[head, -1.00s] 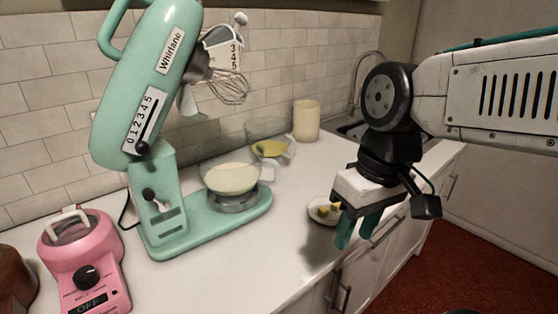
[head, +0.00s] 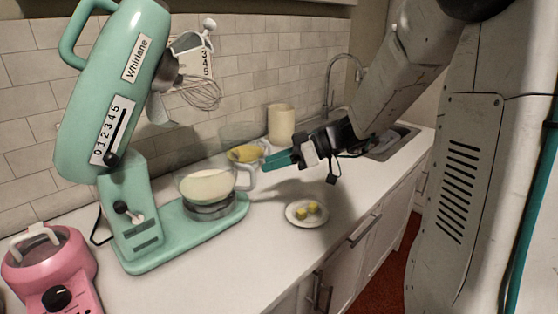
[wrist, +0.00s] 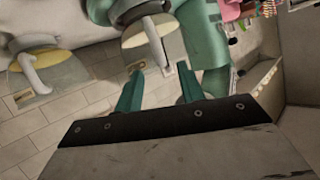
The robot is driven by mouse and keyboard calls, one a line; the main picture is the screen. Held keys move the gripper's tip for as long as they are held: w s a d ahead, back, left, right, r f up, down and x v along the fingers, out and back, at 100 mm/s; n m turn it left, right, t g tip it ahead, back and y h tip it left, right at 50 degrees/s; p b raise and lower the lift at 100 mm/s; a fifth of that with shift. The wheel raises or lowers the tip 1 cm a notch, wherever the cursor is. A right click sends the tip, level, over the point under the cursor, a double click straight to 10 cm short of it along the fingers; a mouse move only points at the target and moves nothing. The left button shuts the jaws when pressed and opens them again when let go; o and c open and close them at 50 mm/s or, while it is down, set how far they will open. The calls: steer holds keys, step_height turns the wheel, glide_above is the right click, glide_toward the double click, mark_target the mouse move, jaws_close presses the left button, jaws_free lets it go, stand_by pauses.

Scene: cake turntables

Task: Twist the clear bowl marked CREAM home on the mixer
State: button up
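A clear bowl (head: 207,187) with pale cream-coloured contents and a side handle (head: 244,178) sits on the base of the mint-green mixer (head: 130,215). The mixer's head is tilted up, with the whisk clear above the bowl. The bowl's handle points toward my gripper. In the wrist view this bowl (wrist: 172,42) is at top centre, with its handle (wrist: 157,45) ahead of the gap between my fingers. A small label shows on it but I cannot read it. My gripper (head: 266,163) is open and empty, just right of the handle; it also shows in the wrist view (wrist: 160,78).
A second clear bowl (head: 240,134) with yellow contents stands behind, close to my fingers. A cream canister (head: 281,124), a plate (head: 293,219) with yellow pieces and a sink (head: 392,143) are to the right. A pink appliance (head: 50,270) is at left.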

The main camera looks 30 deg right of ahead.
mark_target(253, 169)
steer(key=x, duration=0.6)
steer(key=shift+a+f, duration=0.15)
steer(key=shift+a, duration=0.05)
jaws_close()
steer(key=shift+a, duration=0.1)
steer(key=shift+s+a+m+t+h, duration=0.45)
steer(key=shift+s+m+t, duration=0.15)
steer(key=shift+m, duration=0.1)
steer(key=shift+s+a+m+t+h, duration=0.3)
steer(key=shift+a+m+t+h, duration=0.05)
steer(key=shift+a+m+t, duration=0.15)
steer(key=shift+s+a, duration=0.15)
